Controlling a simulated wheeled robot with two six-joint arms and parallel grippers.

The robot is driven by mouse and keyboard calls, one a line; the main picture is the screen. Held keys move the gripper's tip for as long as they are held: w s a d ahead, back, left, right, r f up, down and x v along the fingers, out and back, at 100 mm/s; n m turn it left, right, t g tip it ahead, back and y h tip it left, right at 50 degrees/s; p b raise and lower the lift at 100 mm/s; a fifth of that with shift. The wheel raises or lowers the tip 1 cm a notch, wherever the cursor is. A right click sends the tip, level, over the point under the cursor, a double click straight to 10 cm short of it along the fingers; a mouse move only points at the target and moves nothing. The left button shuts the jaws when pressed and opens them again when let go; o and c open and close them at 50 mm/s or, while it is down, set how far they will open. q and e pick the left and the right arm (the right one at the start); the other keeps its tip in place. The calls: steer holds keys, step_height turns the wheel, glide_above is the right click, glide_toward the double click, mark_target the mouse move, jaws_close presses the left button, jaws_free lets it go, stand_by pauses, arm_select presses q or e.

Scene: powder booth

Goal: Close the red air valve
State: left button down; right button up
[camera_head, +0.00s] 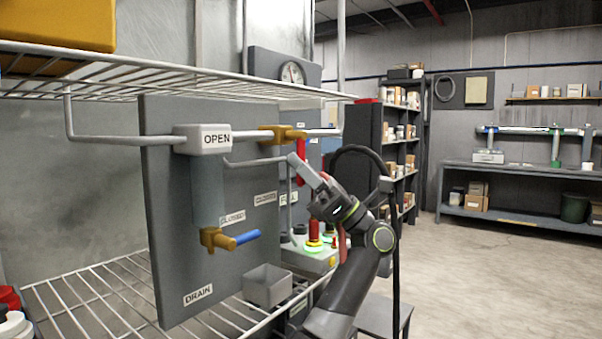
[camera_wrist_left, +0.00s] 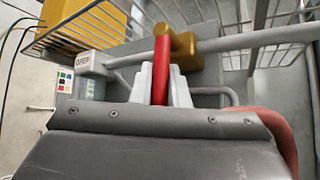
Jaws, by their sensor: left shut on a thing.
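The red air valve has a brass body (camera_head: 283,133) on a horizontal pipe and a red lever (camera_head: 301,148) that hangs down from it, across the pipe. In the left wrist view the brass body (camera_wrist_left: 181,48) and red lever (camera_wrist_left: 161,62) are close ahead. My left gripper (camera_head: 298,164) is shut on the red lever, with its pale fingers (camera_wrist_left: 160,84) on either side of it. The lever's lower end is hidden by the fingers. My right gripper is in neither view.
A box marked OPEN (camera_head: 203,139) sits left on the same pipe. Below it is a brass valve with a blue lever (camera_head: 243,237) on a grey panel (camera_head: 165,220). A wire shelf (camera_head: 130,87) lies above. A grey bin (camera_head: 267,287) stands below. Open floor lies right.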

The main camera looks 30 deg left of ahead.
arm_select(q)
steer(key=shift+w+r+n+g+h, duration=0.1)
steer(key=shift+r+n+g+h, duration=0.05)
steer(key=shift+n+g+h, duration=0.2)
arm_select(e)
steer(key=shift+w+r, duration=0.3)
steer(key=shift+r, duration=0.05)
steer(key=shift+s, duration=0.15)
arm_select(q)
steer(key=c, duration=1.4)
jaws_free()
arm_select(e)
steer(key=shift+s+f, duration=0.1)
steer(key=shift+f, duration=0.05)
arm_select(q)
steer(key=b+v, duration=0.1)
steer(key=v, duration=1.6)
steer(key=shift+d+f+b, duration=0.15)
steer(key=shift+f+b, duration=0.15)
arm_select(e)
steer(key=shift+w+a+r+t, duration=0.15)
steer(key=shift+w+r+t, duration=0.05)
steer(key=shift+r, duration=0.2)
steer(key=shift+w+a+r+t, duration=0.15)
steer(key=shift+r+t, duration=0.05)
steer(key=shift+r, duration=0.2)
